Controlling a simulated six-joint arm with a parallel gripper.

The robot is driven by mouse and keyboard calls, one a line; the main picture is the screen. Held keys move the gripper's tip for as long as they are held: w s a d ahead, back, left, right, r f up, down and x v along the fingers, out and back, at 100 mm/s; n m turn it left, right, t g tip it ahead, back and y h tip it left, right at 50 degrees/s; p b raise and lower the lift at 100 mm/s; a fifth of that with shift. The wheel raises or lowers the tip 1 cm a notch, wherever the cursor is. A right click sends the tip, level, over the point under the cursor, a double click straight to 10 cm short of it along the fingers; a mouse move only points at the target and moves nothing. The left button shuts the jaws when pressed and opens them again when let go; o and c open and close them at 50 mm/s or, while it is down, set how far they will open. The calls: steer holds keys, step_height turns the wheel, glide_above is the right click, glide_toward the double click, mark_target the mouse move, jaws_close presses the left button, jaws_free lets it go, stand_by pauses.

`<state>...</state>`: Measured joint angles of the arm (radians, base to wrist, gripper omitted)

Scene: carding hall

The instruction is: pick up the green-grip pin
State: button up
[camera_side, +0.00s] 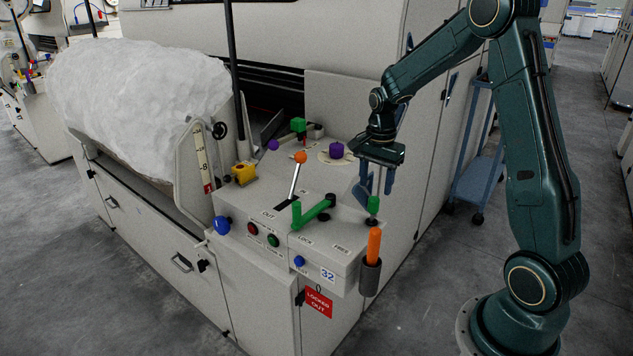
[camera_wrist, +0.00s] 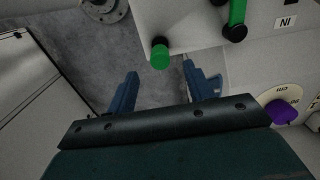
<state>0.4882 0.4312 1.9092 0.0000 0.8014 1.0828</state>
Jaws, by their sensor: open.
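The green-grip pin (camera_side: 373,205) stands upright at the right corner of the control box top, with a dark collar below its green grip. In the wrist view its round green end (camera_wrist: 160,56) shows just ahead of the gap between my fingertips. My gripper (camera_side: 378,190) points down just above the pin, its two blue fingers apart and nothing between them. My gripper also shows in the wrist view (camera_wrist: 160,70). I cannot tell from these views whether a finger touches the grip.
A green-handled lever (camera_side: 312,213) sits left of the pin. An orange-handled tool (camera_side: 374,246) stands in a holder below it. An orange-knobbed lever (camera_side: 300,158) and a purple knob (camera_side: 336,151) stand farther back. A blue cart (camera_side: 478,185) is behind.

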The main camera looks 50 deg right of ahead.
mark_target(374, 198)
steer(key=shift+f, duration=3.55)
steer(key=c, duration=1.1)
